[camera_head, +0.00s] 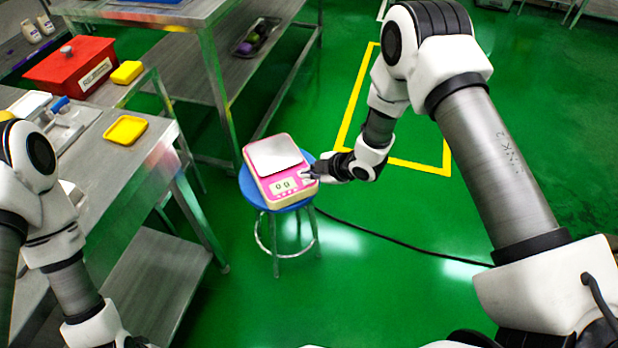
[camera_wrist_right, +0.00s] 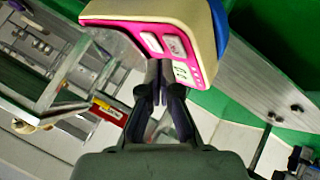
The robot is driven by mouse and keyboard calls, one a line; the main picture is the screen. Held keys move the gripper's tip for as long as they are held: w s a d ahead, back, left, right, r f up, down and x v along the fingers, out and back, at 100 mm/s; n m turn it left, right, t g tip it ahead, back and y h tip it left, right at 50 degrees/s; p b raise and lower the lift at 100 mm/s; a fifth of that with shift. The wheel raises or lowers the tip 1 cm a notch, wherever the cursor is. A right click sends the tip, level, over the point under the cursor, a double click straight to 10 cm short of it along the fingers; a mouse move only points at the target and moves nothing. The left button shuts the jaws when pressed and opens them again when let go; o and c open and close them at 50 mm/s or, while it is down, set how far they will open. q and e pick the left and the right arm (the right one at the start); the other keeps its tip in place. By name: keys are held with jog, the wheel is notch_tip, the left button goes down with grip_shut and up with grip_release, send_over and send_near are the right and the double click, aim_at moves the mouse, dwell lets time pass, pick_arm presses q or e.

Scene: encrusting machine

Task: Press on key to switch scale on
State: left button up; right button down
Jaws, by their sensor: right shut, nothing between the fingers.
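A pink and cream scale (camera_head: 283,178) with a silver weighing plate sits on a blue round stool (camera_head: 252,190). Its front panel has a display and keys facing the viewer. My right gripper (camera_head: 309,175) is shut and empty, with its fingertips at the right side of the scale's front panel. In the right wrist view the scale (camera_wrist_right: 165,42) fills the top, and the closed fingertips (camera_wrist_right: 158,68) lie against or just in front of the panel beside the keys. I cannot tell whether they touch a key. My left gripper is out of view; only my left arm shows at the left edge.
A black cable (camera_head: 400,240) crosses the green floor. Floor right of the stool is open.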

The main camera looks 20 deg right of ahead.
aim_at(310, 182)
notch_tip(310, 182, up, 6)
jog(key=p, duration=0.5)
